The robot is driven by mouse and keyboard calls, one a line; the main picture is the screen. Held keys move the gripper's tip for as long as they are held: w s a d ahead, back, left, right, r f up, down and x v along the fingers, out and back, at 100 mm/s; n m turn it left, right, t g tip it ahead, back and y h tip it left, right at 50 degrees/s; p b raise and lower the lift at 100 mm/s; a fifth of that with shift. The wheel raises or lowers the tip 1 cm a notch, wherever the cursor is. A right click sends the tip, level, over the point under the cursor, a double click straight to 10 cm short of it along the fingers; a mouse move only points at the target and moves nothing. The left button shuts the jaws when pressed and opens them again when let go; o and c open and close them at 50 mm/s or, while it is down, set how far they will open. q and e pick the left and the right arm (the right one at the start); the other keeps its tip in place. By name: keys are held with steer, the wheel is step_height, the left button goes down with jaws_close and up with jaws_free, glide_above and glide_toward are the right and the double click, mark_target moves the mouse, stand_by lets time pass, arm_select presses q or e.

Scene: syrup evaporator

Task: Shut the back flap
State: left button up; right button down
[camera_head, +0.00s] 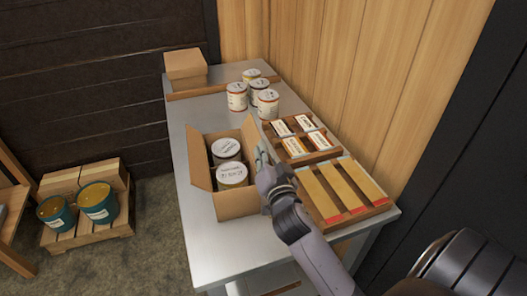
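An open cardboard box (238,206) stands on the grey table, with two white-lidded cans (231,172) inside. Its left flap (200,173) stands up and leans outward. Cardboard also rises at the far side and the far right corner (250,135); I cannot clearly tell the back flap from the right one there. My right gripper (264,165) is at the right side of the box, close to its right rim. Its fingers are small and partly hidden by the wrist, so their opening and any contact are unclear. My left gripper is not in view.
Several white cans (237,96) stand behind the box on the grey table (196,240). A wooden tray of small boxes (297,147) and a wooden tray of long packs (327,222) lie to the right. A closed carton (186,66) sits at the far left corner.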

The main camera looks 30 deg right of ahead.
steer(key=shift+r+n, duration=0.1)
steer(key=shift+n, duration=0.2)
steer(key=shift+w+a+r+n+p, duration=0.15)
steer(key=shift+a+n+p, duration=0.2)
steer(key=shift+n, duration=0.25)
steer(key=shift+a+r+n+p, duration=0.1)
steer(key=shift+a+n+p, duration=0.1)
steer(key=shift+n+p, duration=0.3)
steer(key=shift+w+a+n+p, duration=0.2)
steer(key=shift+a+n, duration=0.2)
steer(key=shift+n, duration=0.65)
steer(key=shift+w+a+n+p, duration=0.1)
steer(key=shift+a+n+p, duration=0.2)
steer(key=shift+n, duration=0.75)
steer(key=c, duration=2.3)
jaws_free()
steer(key=o, duration=0.5)
steer(key=shift+c, duration=0.2)
steer(key=shift+r, duration=0.1)
step_height(320, 180, up, 10)
